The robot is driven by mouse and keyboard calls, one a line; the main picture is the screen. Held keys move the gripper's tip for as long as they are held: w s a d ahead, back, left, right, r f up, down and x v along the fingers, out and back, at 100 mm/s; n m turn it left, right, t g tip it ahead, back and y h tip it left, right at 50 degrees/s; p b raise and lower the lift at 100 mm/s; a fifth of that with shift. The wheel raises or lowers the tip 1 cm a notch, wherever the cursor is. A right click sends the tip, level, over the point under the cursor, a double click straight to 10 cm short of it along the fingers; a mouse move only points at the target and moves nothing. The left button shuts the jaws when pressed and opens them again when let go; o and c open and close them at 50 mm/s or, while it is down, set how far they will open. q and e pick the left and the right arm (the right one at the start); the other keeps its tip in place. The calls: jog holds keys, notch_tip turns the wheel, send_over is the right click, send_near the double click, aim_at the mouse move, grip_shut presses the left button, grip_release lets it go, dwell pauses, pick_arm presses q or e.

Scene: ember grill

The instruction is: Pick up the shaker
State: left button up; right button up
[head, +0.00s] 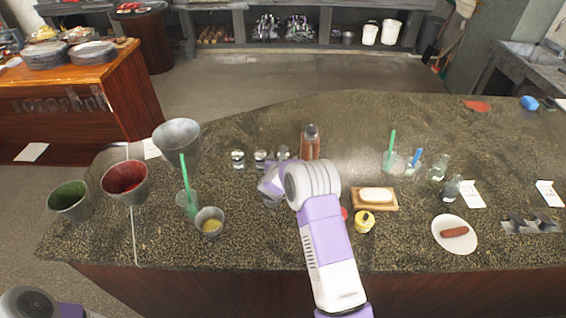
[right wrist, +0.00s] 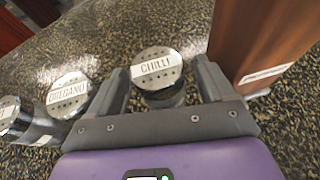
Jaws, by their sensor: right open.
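In the right wrist view, a glass shaker with a silver lid marked CHILLI (right wrist: 158,66) stands between the two dark fingers of my right gripper (right wrist: 160,78). The fingers are apart, one on each side of it; I cannot tell whether either touches it. A shaker marked OREGANO (right wrist: 68,92) stands just left of the left finger, and a third shaker (right wrist: 18,118) is farther left. In the head view my right gripper (head: 271,187) is over the counter beside the shaker row, including a left shaker (head: 238,159) and a middle shaker (head: 260,157). My arm partly hides the chilli shaker.
A brown upright object (right wrist: 262,40) stands close to the right finger. In the head view a reddish-brown bottle (head: 310,145) is behind my wrist. A soap-like white bar on a wooden board (head: 377,206) and a yellow jar (head: 364,222) are to the right. Metal buckets (head: 178,140) stand left.

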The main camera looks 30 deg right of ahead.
jog(key=shift+x, duration=1.05)
jog(key=shift+c, duration=0.3)
jog(key=shift+r, duration=0.1)
jog(key=c, duration=0.8)
